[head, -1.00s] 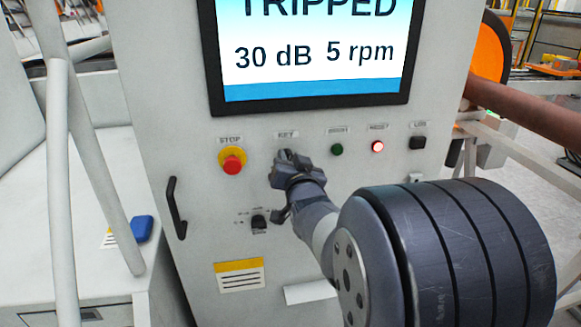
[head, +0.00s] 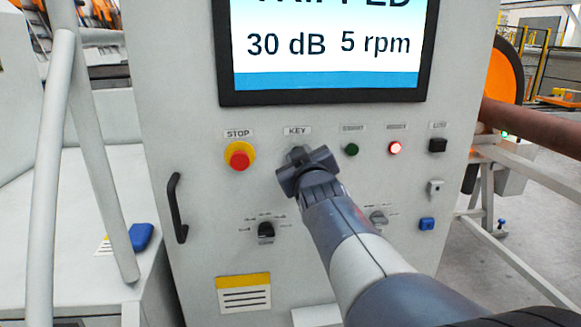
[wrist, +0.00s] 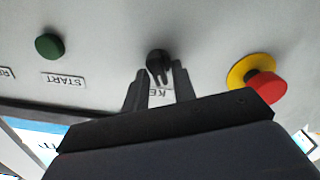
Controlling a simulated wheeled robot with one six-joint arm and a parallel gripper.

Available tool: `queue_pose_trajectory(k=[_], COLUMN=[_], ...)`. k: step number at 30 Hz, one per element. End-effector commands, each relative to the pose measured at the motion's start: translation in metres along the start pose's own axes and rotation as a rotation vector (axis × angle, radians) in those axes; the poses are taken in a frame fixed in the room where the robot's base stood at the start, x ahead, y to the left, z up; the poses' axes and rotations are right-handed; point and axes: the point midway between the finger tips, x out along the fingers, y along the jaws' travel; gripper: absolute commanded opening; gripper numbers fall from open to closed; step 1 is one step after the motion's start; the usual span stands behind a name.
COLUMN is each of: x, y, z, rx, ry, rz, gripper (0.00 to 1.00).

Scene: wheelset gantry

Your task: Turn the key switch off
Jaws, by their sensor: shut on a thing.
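The key switch (wrist: 157,62) is a dark knob on the grey panel, below the KEY label (head: 297,131). In the wrist view, which is upside down, it stands between the tips of my gripper (wrist: 158,84). My gripper (head: 299,158) is shut on the key switch, and in the head view it hides the switch almost wholly. The exact angle of the key is hard to read.
The red stop button (head: 239,155) on its yellow ring is close on the left. A selector knob (head: 266,231) sits below. The screen (head: 325,45) above reads TRIPPED, 30 dB, 5 rpm.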

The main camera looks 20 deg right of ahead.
Motion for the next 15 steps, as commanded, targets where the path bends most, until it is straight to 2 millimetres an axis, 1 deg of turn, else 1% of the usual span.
queue_pose_trajectory(k=[6,15], x=[0.0001,0.0002], y=[-0.0009,-0.0007], z=[0.0007,-0.0003], rx=[-0.062,-0.082], ry=[0.0,0.0], rz=[0.0,-0.001], gripper=[0.03,0.03])
